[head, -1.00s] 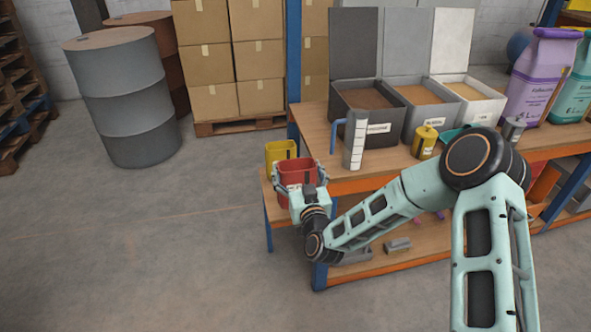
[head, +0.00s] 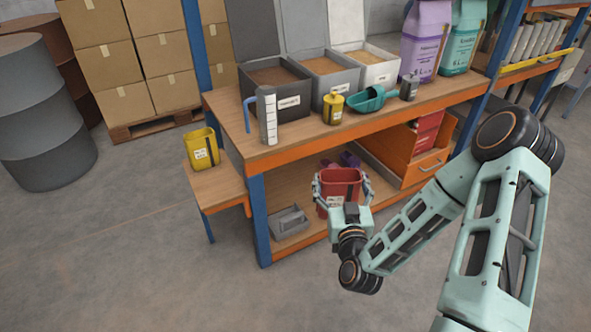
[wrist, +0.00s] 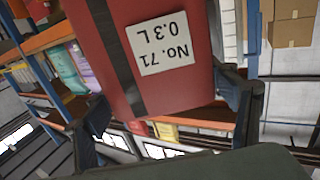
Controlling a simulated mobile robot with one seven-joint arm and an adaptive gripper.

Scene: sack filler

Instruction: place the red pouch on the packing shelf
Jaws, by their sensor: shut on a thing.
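The red pouch (head: 340,183) is held upright between the two fingers of my gripper (head: 342,190), in front of the bench's open lower shelf (head: 290,197). In the wrist view the red pouch (wrist: 150,75) fills the upper middle. It has a dark strap and a white label reading "No. 71 0.3 L", upside down. My gripper's fingers (wrist: 165,112) lie along both its sides. Whether the pouch is over the shelf board or just in front of it I cannot tell. No surface is labelled as the packing shelf.
A yellow pouch (head: 201,150) stands on the low side shelf (head: 215,187) at the left. A grey metal tray (head: 289,222) lies on the lower shelf, left of my gripper. A blue post (head: 260,220) is at the bench corner.

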